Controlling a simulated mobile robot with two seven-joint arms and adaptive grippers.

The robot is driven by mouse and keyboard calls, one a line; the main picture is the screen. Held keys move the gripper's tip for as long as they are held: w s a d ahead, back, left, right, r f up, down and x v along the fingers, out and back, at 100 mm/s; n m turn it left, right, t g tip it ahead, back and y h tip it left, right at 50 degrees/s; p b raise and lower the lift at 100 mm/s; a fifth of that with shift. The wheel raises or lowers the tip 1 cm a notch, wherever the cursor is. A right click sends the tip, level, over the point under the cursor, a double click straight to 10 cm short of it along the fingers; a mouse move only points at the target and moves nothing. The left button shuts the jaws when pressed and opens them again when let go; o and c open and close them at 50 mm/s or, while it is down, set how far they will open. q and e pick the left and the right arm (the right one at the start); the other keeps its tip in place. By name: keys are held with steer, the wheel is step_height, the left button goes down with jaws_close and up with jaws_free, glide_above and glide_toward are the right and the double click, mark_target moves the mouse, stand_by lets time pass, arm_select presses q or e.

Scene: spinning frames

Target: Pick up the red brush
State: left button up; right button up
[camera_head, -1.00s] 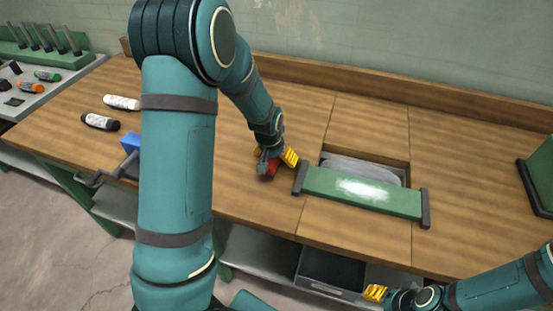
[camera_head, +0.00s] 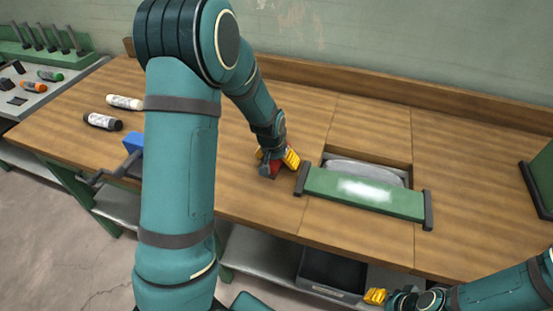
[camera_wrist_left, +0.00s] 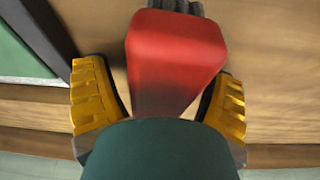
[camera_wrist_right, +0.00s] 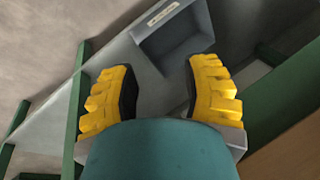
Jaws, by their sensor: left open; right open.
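The red brush (camera_wrist_left: 177,50) fills the upper middle of the left wrist view, its grey bristle end at the top edge. In the head view the brush (camera_head: 268,170) is mostly hidden by my left gripper (camera_head: 279,160), on the workbench left of the green frame. In the left wrist view my left gripper (camera_wrist_left: 160,100) is open, with one yellow finger on each side of the brush's narrower part. The gap on the right looks small; whether it touches I cannot tell. My right gripper (camera_head: 376,296) is open and empty at the bench's front, also in the right wrist view (camera_wrist_right: 160,88).
A grey bin (camera_head: 330,272) sits below the bench's front edge.

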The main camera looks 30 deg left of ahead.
arm_select(q)
steer(key=c, duration=1.3)
step_height(320, 180, up, 9)
steer(key=p, duration=0.6)
steer(key=shift+r+p, duration=0.1)
steer(key=shift+p, duration=0.3)
steer(key=shift+r+p, duration=0.45)
steer(key=shift+r, duration=0.25)
arm_select(e)
steer(key=w+a+v, duration=0.1)
steer(key=v, duration=0.6)
steer(key=shift+r+t, duration=0.3)
steer(key=shift+r, duration=0.35)
steer(key=shift+w, duration=0.1)
arm_select(q)
steer(key=o, duration=0.4)
steer(key=shift+c, duration=1.1)
steer(key=shift+d, duration=0.1)
arm_select(e)
steer(key=shift+d+f, duration=0.1)
